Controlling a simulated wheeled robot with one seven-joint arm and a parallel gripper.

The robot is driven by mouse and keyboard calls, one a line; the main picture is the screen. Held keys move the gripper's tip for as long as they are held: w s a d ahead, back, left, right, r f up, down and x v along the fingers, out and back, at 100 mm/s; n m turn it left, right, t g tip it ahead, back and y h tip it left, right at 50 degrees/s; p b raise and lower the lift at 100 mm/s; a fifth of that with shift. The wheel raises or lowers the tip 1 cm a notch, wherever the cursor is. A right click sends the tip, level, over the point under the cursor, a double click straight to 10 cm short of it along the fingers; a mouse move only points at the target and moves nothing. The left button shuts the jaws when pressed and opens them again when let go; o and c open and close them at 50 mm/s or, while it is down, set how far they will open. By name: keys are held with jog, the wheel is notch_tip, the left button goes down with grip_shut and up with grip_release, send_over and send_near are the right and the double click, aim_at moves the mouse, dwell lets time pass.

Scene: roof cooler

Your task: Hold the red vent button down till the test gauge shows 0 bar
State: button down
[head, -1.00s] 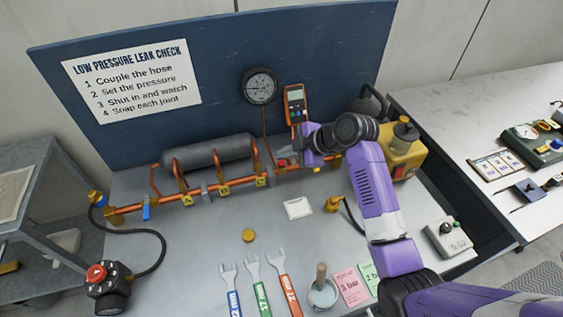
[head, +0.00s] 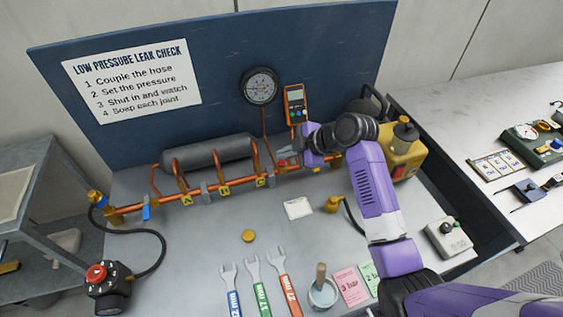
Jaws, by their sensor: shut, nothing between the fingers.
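The round black test gauge (head: 260,86) hangs on the blue back panel; its needle is too small to read surely. My gripper (head: 292,160) is over the right end of the copper pipe, below the orange meter, its fingers pointing left. A small red part (head: 282,163) shows at the fingertips; I cannot tell whether it is the vent button or whether the fingers press it. My gripper is shut and holds nothing. A black unit (head: 107,287) with a red top (head: 96,273) stands at the bench's front left, far from my gripper.
The copper pipe (head: 222,187) with a grey cylinder (head: 205,152) runs along the back. An orange meter (head: 295,104) hangs close to my gripper. A yellow pump (head: 405,155) stands to the right. Wrenches (head: 257,285), a pot (head: 322,294) and cards (head: 350,286) lie at the front.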

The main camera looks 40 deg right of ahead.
aim_at(282, 164)
jog(key=shift+f, duration=0.1)
jog(key=shift+f+b, duration=0.35)
jog(key=shift+b, duration=0.05)
jog(key=shift+f+b, duration=0.4)
jog(key=shift+f, duration=0.2)
dwell(6.9)
